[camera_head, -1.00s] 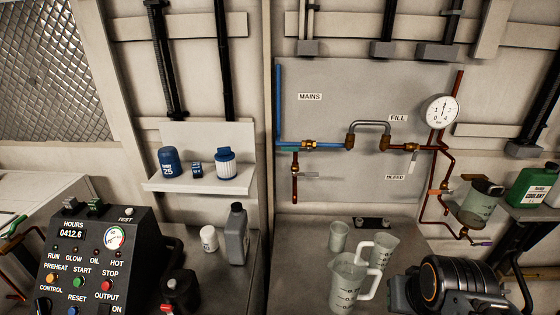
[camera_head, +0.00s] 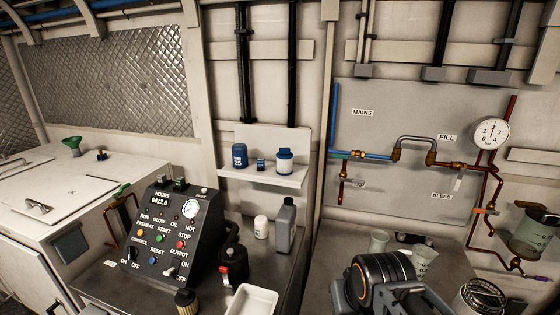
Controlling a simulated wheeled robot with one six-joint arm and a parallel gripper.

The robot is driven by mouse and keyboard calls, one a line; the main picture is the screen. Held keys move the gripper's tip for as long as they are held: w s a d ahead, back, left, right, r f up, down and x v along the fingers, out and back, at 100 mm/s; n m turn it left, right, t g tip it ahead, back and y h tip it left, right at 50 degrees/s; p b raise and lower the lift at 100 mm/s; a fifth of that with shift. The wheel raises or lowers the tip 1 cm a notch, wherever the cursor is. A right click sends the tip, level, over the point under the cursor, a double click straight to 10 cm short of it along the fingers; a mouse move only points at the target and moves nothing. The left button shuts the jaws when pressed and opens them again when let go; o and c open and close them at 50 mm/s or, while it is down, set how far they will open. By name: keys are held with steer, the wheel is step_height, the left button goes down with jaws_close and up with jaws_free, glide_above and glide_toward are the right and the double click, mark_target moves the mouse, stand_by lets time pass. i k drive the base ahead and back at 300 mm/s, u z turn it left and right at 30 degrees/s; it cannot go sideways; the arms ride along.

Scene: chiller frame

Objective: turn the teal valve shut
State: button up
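A small teal lever (camera_head: 342,153) shows on the blue pipe below the MAINS label, left of a brass fitting. It looks roughly in line with the pipe, but it is too small to tell its exact angle. My arm (camera_head: 383,279), a black round joint with an orange ring, is low in the picture, below and right of the lever and well apart from it. My gripper's fingers cannot be made out, so I see neither its opening nor anything held.
A pressure gauge (camera_head: 492,133) and an orange lever (camera_head: 484,211) sit on copper pipes at right. Measuring jugs (camera_head: 424,262) stand behind my arm. A control box (camera_head: 170,235), a grey bottle (camera_head: 285,226) and a white tray (camera_head: 250,301) occupy the left bench.

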mark_target(334, 155)
steer(key=u, duration=2.8)
steer(key=k, duration=0.6)
steer(key=z, duration=1.6)
steer(key=i, duration=0.5)
steer(key=u, duration=0.05)
